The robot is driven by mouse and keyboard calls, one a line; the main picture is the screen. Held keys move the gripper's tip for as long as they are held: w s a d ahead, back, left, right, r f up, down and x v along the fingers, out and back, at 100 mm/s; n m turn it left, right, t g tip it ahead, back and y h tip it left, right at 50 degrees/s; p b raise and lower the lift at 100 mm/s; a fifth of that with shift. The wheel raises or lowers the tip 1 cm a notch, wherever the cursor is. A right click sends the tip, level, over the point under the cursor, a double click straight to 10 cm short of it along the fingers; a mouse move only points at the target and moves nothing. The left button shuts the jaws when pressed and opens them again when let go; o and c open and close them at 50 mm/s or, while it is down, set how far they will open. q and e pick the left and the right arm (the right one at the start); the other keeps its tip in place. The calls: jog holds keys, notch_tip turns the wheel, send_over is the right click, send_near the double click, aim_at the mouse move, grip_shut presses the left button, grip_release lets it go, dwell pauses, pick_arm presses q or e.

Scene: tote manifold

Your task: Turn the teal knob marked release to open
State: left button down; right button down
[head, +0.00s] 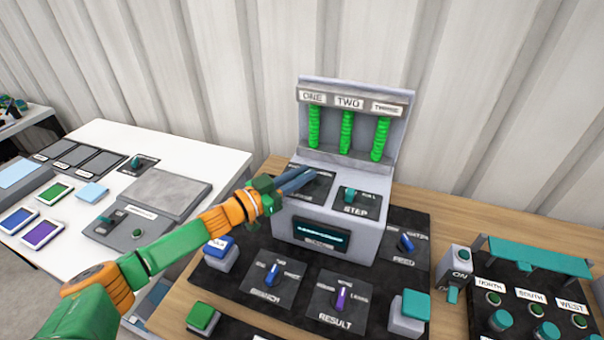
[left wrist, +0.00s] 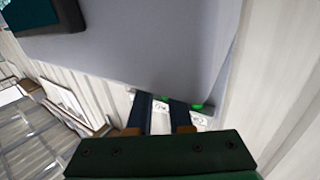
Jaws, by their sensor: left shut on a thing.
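The grey console (head: 385,215) stands on the wooden table with a dark plate (head: 322,186) on the left of its sloping top. My left gripper (head: 312,174) reaches in from the left, with its blue-grey fingers over that plate. The fingers cover the middle of the plate, so the teal release knob and most of its label are hidden. In the left wrist view the two fingers (left wrist: 161,105) point toward the console, a narrow gap between them. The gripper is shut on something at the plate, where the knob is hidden. My right gripper is in neither view.
To the right is the teal STEP knob (head: 349,194). Behind rise green columns (head: 346,132) marked ONE, TWO and THREE. In front lies a black mat (head: 256,309) with a blue knob (head: 272,273) and a purple knob (head: 341,298). A white table (head: 217,150) is at left.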

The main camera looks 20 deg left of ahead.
pick_arm(q)
jog(key=shift+m+g+h, duration=0.4)
jog(key=shift+m+h, duration=0.1)
jog(key=shift+h, duration=0.1)
jog(key=c, duration=0.8)
grip_release()
jog(key=shift+f, duration=0.1)
jog(key=b+v, duration=0.1)
jog(key=v, duration=0.5)
jog(key=shift+s+a+f+b, duration=0.1)
jog(key=shift+s+f+b, duration=0.05)
jog(key=shift+b, duration=0.25)
jog(key=shift+s+a, duration=0.25)
jog(key=shift+s, duration=0.1)
jog(key=shift+w+d, duration=0.1)
jog(key=shift+w, duration=0.05)
jog(key=shift+r, duration=0.25)
